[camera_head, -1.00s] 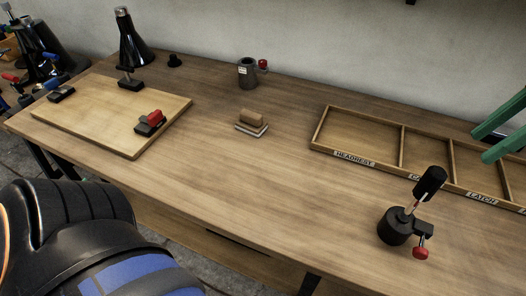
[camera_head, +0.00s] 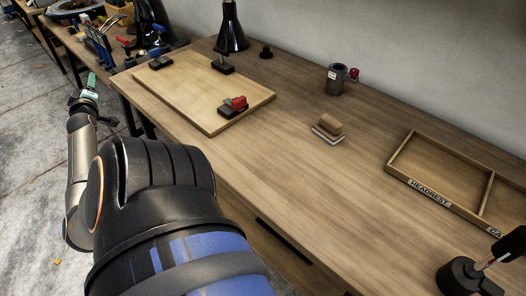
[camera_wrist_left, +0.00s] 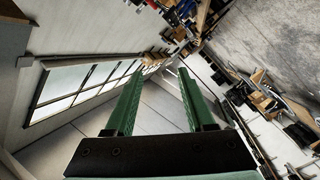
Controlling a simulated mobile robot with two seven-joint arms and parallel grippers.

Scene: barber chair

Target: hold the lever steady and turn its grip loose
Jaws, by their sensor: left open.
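The lever is at the lower right of the head view, cut by the frame edge. Its black grip (camera_head: 510,243) sits on a thin metal shaft that leans out of a round black base (camera_head: 463,280). My left gripper (camera_head: 90,83) is small at the far left of the head view, off the table and far from the lever. In the left wrist view its green fingers (camera_wrist_left: 160,75) are apart with nothing between them. My right gripper is not in view.
A wooden board (camera_head: 190,95) with black clamp blocks lies at the table's left. A grey cup (camera_head: 335,80), a brush-like block (camera_head: 328,128) and a labelled wooden tray (camera_head: 447,205) stand further right. The table's middle front is clear.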

